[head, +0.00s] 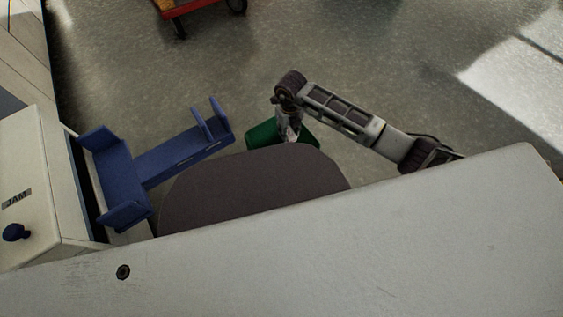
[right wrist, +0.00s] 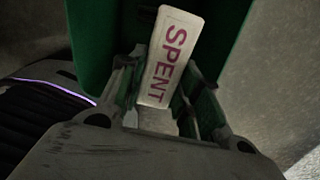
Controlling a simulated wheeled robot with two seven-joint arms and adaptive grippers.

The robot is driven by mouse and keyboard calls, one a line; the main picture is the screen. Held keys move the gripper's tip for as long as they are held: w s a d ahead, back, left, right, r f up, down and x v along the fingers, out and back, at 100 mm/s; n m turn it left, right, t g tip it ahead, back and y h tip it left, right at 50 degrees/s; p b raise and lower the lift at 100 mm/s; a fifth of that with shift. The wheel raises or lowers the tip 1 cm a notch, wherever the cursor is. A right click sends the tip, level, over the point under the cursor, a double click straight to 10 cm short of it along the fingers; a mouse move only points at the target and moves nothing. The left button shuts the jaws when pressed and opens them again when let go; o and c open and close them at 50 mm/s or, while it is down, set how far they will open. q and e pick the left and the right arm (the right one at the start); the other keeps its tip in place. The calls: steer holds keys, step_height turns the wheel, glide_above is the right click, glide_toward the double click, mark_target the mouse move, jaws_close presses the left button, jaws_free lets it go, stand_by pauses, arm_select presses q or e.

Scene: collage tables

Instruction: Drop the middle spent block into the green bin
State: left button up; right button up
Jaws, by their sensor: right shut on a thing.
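A pale block (right wrist: 170,58) with the word SPENT in magenta shows in the right wrist view. My right gripper (right wrist: 158,95) is shut on its near end. The block's far end points into the green bin (right wrist: 225,35), whose walls show on both sides of it. In the head view the green bin (head: 262,136) stands beyond the dark rounded surface, and my right gripper (head: 288,135) points down over it. The block is hidden or too small to tell there. My left gripper is not in view.
A blue bracket-like holder (head: 180,158) juts from a white cabinet marked JAM (head: 30,180) at the left. A dark rounded surface (head: 250,185) lies in front of the bin. A red cart (head: 195,8) stands at the back. Open floor surrounds the arm.

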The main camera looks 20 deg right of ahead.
steer(key=o, duration=0.8)
steer(key=shift+c, duration=0.2)
steer(key=shift+o, duration=0.8)
steer(key=shift+r, duration=0.15)
steer(key=shift+r, duration=0.55)
step_height(320, 180, up, 11)
steer(key=shift+f, duration=0.2)
steer(key=shift+s, duration=0.15)
